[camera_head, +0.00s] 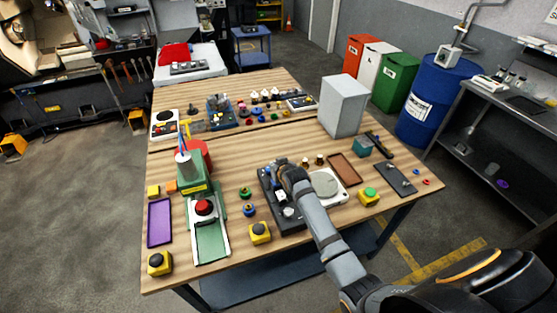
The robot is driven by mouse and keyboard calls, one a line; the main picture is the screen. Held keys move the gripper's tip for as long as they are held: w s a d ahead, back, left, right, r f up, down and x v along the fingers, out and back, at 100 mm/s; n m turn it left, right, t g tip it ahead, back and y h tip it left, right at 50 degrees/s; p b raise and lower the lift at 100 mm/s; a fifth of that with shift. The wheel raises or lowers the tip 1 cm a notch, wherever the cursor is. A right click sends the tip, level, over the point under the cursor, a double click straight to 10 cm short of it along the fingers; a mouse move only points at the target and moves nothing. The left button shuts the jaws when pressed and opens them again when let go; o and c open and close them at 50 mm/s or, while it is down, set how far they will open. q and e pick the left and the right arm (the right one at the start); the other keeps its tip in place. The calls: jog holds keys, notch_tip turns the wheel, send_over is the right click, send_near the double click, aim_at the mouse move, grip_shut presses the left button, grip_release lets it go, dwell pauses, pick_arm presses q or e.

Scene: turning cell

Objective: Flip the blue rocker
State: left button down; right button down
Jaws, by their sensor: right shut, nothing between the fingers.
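My right arm reaches in from the lower right over the wooden table. Its gripper (279,173) is shut and empty, at the back part of a dark panel (266,200) near the middle of the table. A small blue part (278,197), possibly the blue rocker, shows on this panel just in front of the gripper. The gripper and wrist hide part of the panel, and I cannot tell whether the fingers touch the blue part or which way it is tilted. My left gripper is not in view.
Right of the panel are a round pale plate (325,185), a brown tray (344,169) and a yellow box with a green button (369,196). A tall grey box (343,106) stands behind. A green station (205,205) with a red button is left.

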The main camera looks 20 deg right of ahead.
jog(key=s+r+b, duration=0.1)
jog(key=s+r, duration=0.4)
jog(key=r, duration=0.1)
jog(key=shift+a+r+b, duration=0.2)
jog(key=shift+r+b, duration=0.15)
jog(key=shift+s, duration=0.1)
jog(key=s+f+n+g, duration=0.1)
jog(key=s+f+g, duration=0.35)
jog(key=s, duration=0.95)
jog(key=s+f+n+g, duration=0.1)
jog(key=s+f+g, duration=0.35)
jog(key=s, duration=1.05)
jog(key=s+d+f+b, duration=0.1)
jog(key=s+f+b, duration=0.1)
jog(key=f, duration=1.5)
jog(key=s+d+f+b, duration=0.1)
jog(key=d+f+b, duration=0.15)
jog(key=f, duration=1.45)
jog(key=s+f+m+g+b, duration=0.1)
jog(key=s+f+b, duration=0.2)
jog(key=s+f, duration=1.4)
jog(key=shift+s+d, duration=0.2)
jog(key=shift+s, duration=0.05)
